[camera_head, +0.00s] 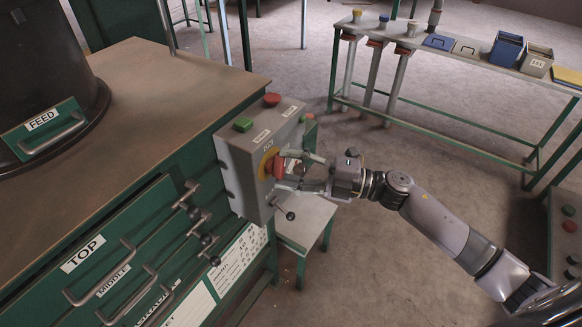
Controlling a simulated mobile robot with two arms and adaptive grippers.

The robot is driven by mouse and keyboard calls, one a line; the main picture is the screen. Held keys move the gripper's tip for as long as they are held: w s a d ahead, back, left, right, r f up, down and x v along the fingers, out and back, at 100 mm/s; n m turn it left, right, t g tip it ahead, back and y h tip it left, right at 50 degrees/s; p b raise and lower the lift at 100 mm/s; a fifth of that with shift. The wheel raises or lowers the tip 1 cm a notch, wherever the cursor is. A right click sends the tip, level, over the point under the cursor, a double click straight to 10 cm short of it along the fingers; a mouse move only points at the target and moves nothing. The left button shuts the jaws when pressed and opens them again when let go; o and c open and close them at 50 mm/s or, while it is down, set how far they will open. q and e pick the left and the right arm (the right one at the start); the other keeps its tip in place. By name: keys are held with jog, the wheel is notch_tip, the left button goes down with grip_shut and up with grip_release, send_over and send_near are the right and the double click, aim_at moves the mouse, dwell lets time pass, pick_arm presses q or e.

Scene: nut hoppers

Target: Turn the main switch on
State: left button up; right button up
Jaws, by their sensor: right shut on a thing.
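The main switch is a red rotary knob (278,167) on a yellow round plate (266,161), on the front of a grey control box (240,172) fixed to the green cabinet's side. My right gripper (287,168) comes in from the right and is shut on the red knob. Its fingers cover part of the knob, so the knob's exact angle is hard to tell. My left gripper is not in view.
A green button (243,124) and a red button (272,99) sit on top of the box. A lever with a dark ball (290,215) sticks out below the switch. Cabinet drawers (110,270) stand left; a low stool (308,215) is beneath. A bench (470,61) stands behind.

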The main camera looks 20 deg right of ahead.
jog(key=shift+a+n+g+h, duration=0.1)
jog(key=shift+n+g+h, duration=0.25)
jog(key=shift+n, duration=1.15)
jog(key=o, duration=1.2)
jog(key=shift+c, duration=0.2)
jog(key=shift+r, duration=0.1)
jog(key=shift+s, duration=0.1)
jog(key=v, duration=1.2)
